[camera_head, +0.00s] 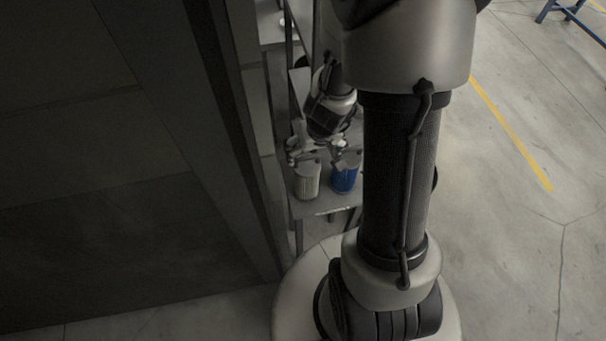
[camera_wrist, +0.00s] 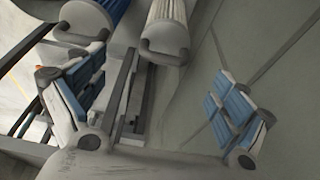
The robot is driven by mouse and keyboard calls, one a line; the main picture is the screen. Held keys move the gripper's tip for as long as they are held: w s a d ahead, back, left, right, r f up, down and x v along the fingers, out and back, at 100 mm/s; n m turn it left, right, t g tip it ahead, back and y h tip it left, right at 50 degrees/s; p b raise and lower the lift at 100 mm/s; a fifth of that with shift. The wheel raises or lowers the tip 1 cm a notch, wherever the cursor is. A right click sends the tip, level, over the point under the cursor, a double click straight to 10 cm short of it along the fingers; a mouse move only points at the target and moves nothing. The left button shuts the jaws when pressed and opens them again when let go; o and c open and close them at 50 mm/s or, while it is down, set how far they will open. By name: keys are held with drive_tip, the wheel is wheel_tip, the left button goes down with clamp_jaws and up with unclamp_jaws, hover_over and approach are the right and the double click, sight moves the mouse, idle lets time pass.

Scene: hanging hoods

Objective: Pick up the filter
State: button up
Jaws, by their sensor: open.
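Two filters stand upright side by side on a grey shelf. The pale ribbed filter (camera_head: 307,183) is on the left and the blue filter (camera_head: 344,179) on the right in the head view. In the wrist view the pale filter (camera_wrist: 167,22) shows at the top centre and the blue filter (camera_wrist: 88,20) at the top left, each with a grey end and handle loop. My gripper (camera_head: 318,154) is just above and behind the filters in the head view. In the wrist view my gripper (camera_wrist: 155,105) has its blue-padded fingers spread wide, with no filter between them.
The shelf (camera_head: 322,207) belongs to a narrow rack with upright posts. A tall dark panel (camera_head: 225,130) stands close to its left. Open concrete floor (camera_head: 530,130) with a yellow line lies to the right.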

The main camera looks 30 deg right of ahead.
drive_tip(key=b+x, duration=0.6)
drive_tip(key=x, duration=0.3)
drive_tip(key=shift+s+f, duration=0.15)
drive_tip(key=shift+w+a+b+x, duration=0.15)
drive_tip(key=shift+b+x, duration=0.45)
drive_tip(key=shift+x, duration=0.35)
drive_tip(key=shift+w+a+b+x, duration=0.1)
drive_tip(key=shift+b+x, duration=0.5)
drive_tip(key=shift+x, duration=0.4)
drive_tip(key=shift+w+a+b+x, duration=0.15)
drive_tip(key=shift+b+x, duration=0.45)
drive_tip(key=shift+x, duration=0.35)
drive_tip(key=shift+d, duration=0.1)
drive_tip(key=shift+c, duration=0.3)
drive_tip(key=c, duration=1.2)
drive_tip(key=shift+r, duration=0.35)
wheel_tip(320, 180, up, 20)
drive_tip(key=p, duration=2)
hover_over(306, 164)
drive_tip(key=w, duration=0.1)
drive_tip(key=shift+w+d+f, duration=0.1)
drive_tip(key=shift+d+f, duration=0.05)
drive_tip(key=shift+d, duration=0.15)
